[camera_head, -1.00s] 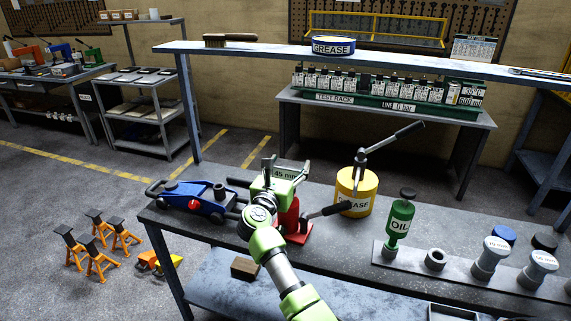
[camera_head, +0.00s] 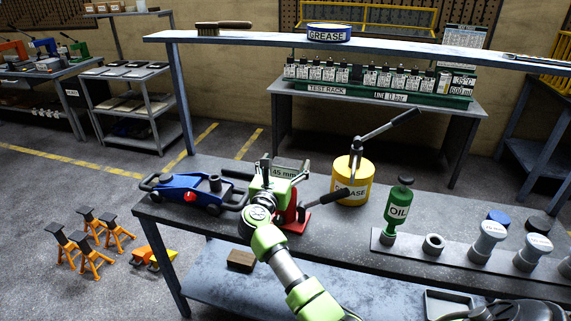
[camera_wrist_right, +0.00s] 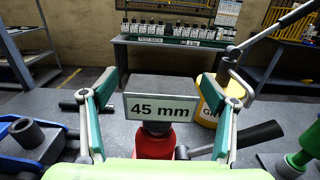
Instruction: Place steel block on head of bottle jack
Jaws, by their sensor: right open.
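The steel block (camera_wrist_right: 160,83) is grey, with a "45 mm" label on its front face. It is upright above the red bottle jack (camera_wrist_right: 155,146) and appears to rest on the jack's dark head, mostly hidden behind the label. In the head view the block (camera_head: 285,172) shows behind my right gripper (camera_head: 274,172), and the jack (camera_head: 298,216) is partly covered by my green arm. My right gripper (camera_wrist_right: 162,98) is open, one finger on each side of the block, with gaps visible between fingers and block. My left gripper is not in view.
A blue trolley jack (camera_head: 193,190) is left of the bottle jack. A yellow grease bucket (camera_head: 353,181) with a pump handle stands close right, then a green oil bottle (camera_head: 398,208). A shelf (camera_head: 400,54) crosses above the bench. The jack's black handle (camera_wrist_right: 240,138) sticks out right.

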